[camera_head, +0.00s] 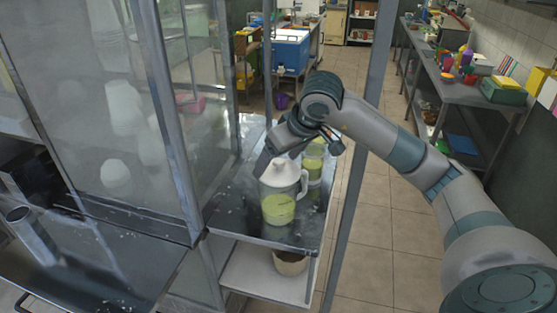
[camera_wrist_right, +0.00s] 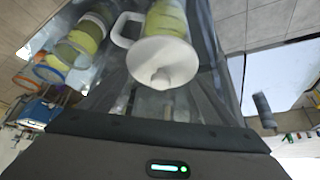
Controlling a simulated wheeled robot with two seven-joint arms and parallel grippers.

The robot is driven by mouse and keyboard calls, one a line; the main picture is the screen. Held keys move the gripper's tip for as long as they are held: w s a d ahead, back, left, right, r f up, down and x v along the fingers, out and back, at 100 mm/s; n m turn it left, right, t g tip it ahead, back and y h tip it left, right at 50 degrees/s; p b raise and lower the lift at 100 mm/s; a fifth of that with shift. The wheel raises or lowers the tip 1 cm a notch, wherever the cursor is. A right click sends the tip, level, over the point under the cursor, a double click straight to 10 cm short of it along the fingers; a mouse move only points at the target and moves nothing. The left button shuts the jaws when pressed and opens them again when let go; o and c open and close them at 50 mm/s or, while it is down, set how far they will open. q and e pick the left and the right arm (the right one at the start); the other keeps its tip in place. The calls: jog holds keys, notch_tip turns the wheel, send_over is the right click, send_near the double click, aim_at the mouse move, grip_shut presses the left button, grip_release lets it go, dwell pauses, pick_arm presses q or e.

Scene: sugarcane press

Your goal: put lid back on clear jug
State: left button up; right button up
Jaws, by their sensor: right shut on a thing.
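The clear jug (camera_head: 279,207) with pale green juice stands upright on the metal side table, its handle to the right. The white cone-shaped lid (camera_head: 283,174) is at the jug's mouth; I cannot tell whether it is fully seated. My right gripper (camera_head: 266,160) is over the lid, shut on it; its fingertips are partly hidden in the head view. In the right wrist view the lid (camera_wrist_right: 163,62) shows with its knob toward the gripper, and the jug (camera_wrist_right: 167,20) lies beyond it. My left gripper is not in view.
Other containers of green juice (camera_head: 313,168) stand close behind the jug; the wrist view shows several with coloured rims (camera_wrist_right: 50,68). A metal post (camera_head: 350,195) rises right of the table (camera_head: 228,212), and a glass-sided frame (camera_head: 120,110) stands left. A brown pot (camera_head: 290,264) sits on the lower shelf.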

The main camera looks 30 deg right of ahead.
jog(key=shift+b, duration=0.4)
dwell(0.6)
dwell(0.3)
jog(key=o, duration=1.1)
jog(key=shift+r, duration=0.1)
jog(key=shift+r+p, duration=1.65)
jog(key=shift+r, duration=1.75)
grip_shut()
